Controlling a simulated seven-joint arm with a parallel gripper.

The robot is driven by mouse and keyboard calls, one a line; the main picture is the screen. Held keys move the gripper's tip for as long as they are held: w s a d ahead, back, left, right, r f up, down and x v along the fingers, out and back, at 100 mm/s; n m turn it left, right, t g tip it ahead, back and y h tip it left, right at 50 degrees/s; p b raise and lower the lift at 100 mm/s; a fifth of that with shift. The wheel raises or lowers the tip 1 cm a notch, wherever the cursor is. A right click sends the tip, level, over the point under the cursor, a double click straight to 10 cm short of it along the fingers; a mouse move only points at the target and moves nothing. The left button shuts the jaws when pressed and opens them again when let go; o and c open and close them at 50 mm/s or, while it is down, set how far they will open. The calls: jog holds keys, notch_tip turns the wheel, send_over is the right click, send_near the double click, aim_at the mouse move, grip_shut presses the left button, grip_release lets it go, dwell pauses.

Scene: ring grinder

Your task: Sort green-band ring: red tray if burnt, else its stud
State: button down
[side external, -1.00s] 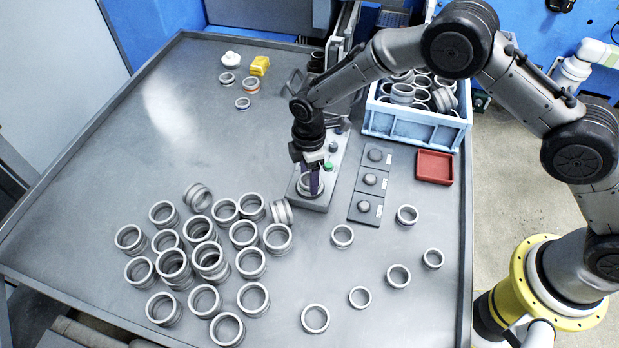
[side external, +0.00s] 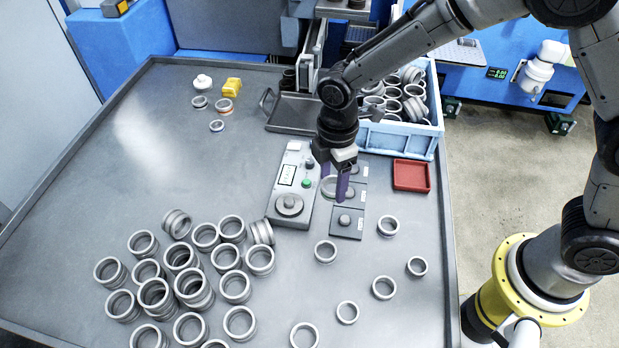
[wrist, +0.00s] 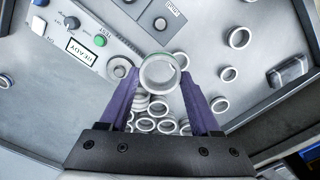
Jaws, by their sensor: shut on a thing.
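My gripper (side external: 335,190) has purple fingers shut on a grey ring (wrist: 160,73). The ring shows a thin green tint along its rim in the wrist view. It is held above the table, between the grey tester (side external: 291,204) and the row of stud plates (side external: 344,233). The tester's round pad is empty, and its display reads READY in the wrist view (wrist: 81,52). The near stud (side external: 345,220) is bare; my fingers partly cover the other studs. The red tray (side external: 411,177) is empty, right of the plates. I cannot tell whether the held ring is burnt.
Many grey rings (side external: 180,254) cluster at the front left, with several loose rings (side external: 384,287) at the front right. A blue crate (side external: 400,139) full of rings stands behind. Small rings and a yellow block (side external: 231,86) lie at the back left. The table's left middle is clear.

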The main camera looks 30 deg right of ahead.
jog(key=shift+s+d+r, duration=0.3)
jog(key=shift+s, duration=0.25)
jog(key=shift+s+d+r, duration=0.3)
jog(key=shift+s, duration=0.25)
jog(key=w+d+f, duration=0.2)
jog(key=d+f, duration=0.1)
jog(key=w+d+f, duration=0.3)
jog(key=f, duration=0.1)
jog(key=w+d+f, duration=0.3)
jog(key=f, duration=0.1)
jog(key=shift+d, duration=0.1)
jog(key=shift+f, duration=2.45)
grip_release()
